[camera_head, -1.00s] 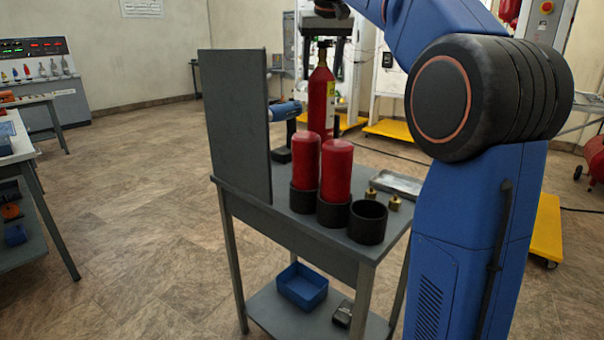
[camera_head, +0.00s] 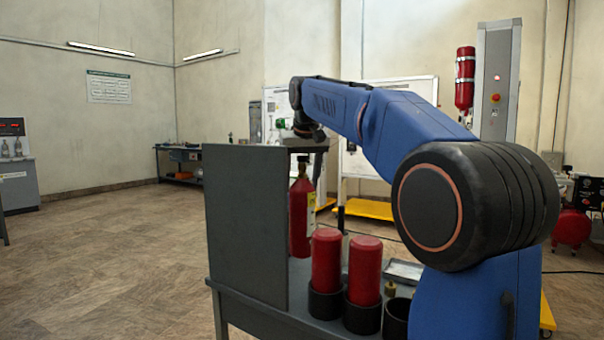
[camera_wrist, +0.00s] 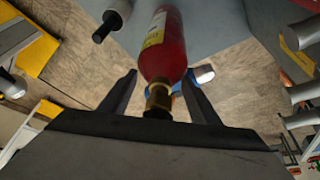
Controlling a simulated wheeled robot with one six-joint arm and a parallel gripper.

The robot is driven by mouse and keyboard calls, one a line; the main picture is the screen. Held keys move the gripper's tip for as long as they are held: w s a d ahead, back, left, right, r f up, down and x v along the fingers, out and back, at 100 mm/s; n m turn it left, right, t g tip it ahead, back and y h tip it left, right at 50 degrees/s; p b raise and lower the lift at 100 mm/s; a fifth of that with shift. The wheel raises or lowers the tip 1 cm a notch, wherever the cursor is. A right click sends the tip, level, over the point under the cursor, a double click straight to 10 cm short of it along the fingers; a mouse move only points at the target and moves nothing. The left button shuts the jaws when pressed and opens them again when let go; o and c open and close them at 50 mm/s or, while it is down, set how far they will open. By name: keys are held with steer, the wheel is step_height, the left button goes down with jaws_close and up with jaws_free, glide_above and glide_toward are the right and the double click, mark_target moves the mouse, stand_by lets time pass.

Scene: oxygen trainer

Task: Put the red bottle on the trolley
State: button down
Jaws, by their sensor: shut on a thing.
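The red bottle (camera_head: 300,217) with a yellow label hangs upright below my gripper (camera_head: 303,160), behind the red cylinders in the head view. In the wrist view, the jaws (camera_wrist: 160,82) are around its brass neck, and the red body (camera_wrist: 168,45) runs out of the top of the picture. The foot is hidden, so I cannot tell whether it touches anything. A grey table (camera_head: 262,318) with an upright dark panel (camera_head: 245,225) stands in front of it. Yellow wheeled bases (camera_head: 368,209) stand farther back. I cannot tell which of these is the trolley.
Two red cylinders (camera_head: 326,262) (camera_head: 365,272) stand in black cups on the table, beside an empty black cup (camera_head: 397,318) and a metal tray (camera_head: 405,271). A dark object with a light end (camera_wrist: 106,24) is close to the bottle. Open floor (camera_head: 110,260) lies to the left.

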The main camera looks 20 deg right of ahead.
mark_target(301, 194)
steer(key=shift+f, duration=2.1)
steer(key=c, duration=1)
jaws_free()
steer(key=shift+f, duration=0.15)
steer(key=shift+c, duration=0.2)
steer(key=o, duration=0.4)
